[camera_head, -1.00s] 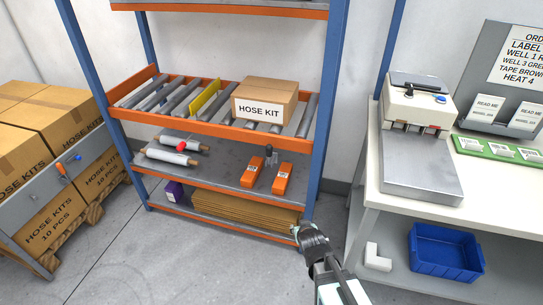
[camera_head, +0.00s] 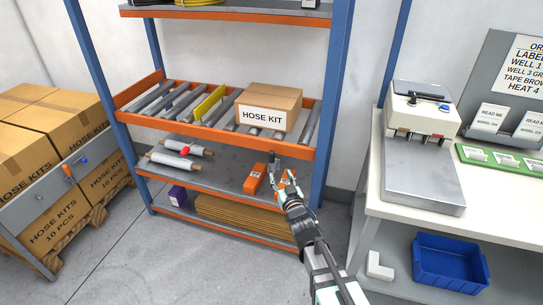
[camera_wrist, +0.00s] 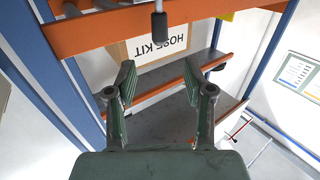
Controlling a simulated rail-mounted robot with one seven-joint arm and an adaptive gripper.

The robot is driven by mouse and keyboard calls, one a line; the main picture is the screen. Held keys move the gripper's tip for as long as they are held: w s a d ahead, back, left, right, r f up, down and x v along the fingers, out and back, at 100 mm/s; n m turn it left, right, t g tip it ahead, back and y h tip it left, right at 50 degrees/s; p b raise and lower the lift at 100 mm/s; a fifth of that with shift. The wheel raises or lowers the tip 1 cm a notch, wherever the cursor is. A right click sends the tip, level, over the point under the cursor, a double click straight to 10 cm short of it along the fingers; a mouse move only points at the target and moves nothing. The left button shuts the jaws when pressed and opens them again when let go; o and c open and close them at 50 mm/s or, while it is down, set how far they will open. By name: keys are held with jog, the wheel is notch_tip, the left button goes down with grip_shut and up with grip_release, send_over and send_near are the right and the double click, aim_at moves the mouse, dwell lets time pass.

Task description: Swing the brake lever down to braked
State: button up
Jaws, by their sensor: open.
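In the wrist view, a short rod with a dark rounded knob (camera_wrist: 158,26) shows against the orange shelf rail (camera_wrist: 95,30); it looks like the brake lever. My gripper (camera_wrist: 159,80) is open and empty, and the knob lies beyond its fingertips, roughly in line with the gap between them. In the head view, my gripper (camera_head: 284,172) is just below the front rail (camera_head: 225,136) of the roller shelf, under the HOSE KIT box (camera_head: 263,113). There the lever is small and hard to separate from the fingers. I cannot tell whether they touch.
Orange devices (camera_head: 255,178) lie on the shelf below, partly behind my gripper. Rolls (camera_head: 175,158) and a red knob (camera_head: 185,150) are to the left. A blue rack post (camera_head: 330,110) stands close on the right, before the white workbench (camera_head: 400,212).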

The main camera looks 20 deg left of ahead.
aim_at(273, 158)
jog(key=p+x, duration=0.1)
jog(key=x, duration=1.2)
grip_shut()
